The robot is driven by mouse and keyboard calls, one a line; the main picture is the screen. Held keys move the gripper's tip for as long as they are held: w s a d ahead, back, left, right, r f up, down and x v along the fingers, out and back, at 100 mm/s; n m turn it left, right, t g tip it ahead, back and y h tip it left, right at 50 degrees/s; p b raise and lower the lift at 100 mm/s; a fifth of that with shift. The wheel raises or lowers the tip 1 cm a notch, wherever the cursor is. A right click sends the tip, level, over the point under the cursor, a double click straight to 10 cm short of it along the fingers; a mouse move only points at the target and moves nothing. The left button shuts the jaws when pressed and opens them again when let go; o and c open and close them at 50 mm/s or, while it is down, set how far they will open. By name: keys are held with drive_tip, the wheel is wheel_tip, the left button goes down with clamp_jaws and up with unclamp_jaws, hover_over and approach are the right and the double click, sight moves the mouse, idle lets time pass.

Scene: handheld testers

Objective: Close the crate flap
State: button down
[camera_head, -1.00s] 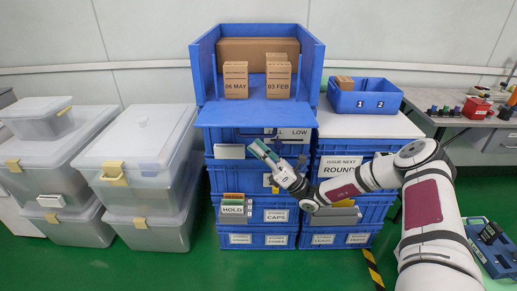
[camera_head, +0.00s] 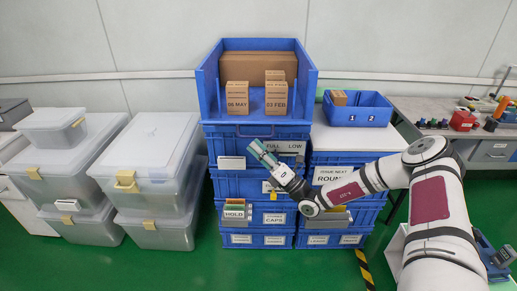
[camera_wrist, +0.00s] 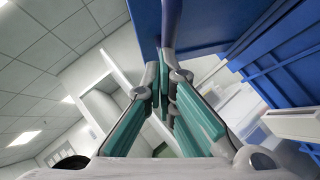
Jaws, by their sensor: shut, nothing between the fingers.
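The blue crate (camera_head: 207,90) on top of the stack has an open front, with cartons showing inside. Its flap (camera_head: 256,121) shows only as a thin blue strip at the front bottom edge; I cannot tell its exact tilt. My gripper (camera_head: 257,148) is lower, in front of the crate with the FULL LOW label, its green fingers pointing up and left. I cannot tell from the head view whether it touches anything. In the wrist view the green fingers (camera_wrist: 158,105) are together with nothing between them, and blue panels fill the upper right.
Three date-labelled cartons (camera_head: 276,98) stand in the open crate. A small blue bin (camera_head: 358,112) stands on the white top (camera_head: 360,138) to the right. Clear lidded boxes (camera_head: 150,170) are stacked at the left. Green floor is free in front.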

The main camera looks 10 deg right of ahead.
sight(258, 122)
drive_tip(key=r+m+h+p, duration=0.1)
drive_tip(key=r+m+p, duration=0.1)
drive_tip(key=r+p, duration=0.1)
drive_tip(key=w+r+m+h+p, duration=0.1)
drive_tip(key=r+m+h+p, duration=0.1)
drive_tip(key=r+m+p, duration=0.1)
drive_tip(key=w+r+m+h+p, duration=0.1)
drive_tip(key=r+m+h+p, duration=0.1)
drive_tip(key=r+p, duration=0.1)
drive_tip(key=shift+w+d+r+g+p, duration=0.15)
drive_tip(key=shift+d+r+g, duration=0.05)
drive_tip(key=shift+r, duration=0.25)
drive_tip(key=shift+w+d+r+g+p, duration=0.1)
drive_tip(key=shift+d+r+g+p, duration=0.1)
drive_tip(key=shift+r, duration=0.2)
drive_tip(key=w+d+r+m+g+h, duration=0.2)
drive_tip(key=w+r+m, duration=0.2)
drive_tip(key=w+r, duration=0.2)
drive_tip(key=shift+w+r+g+h, duration=0.15)
drive_tip(key=shift+w+g+h, duration=0.2)
drive_tip(key=shift+w, duration=0.7)
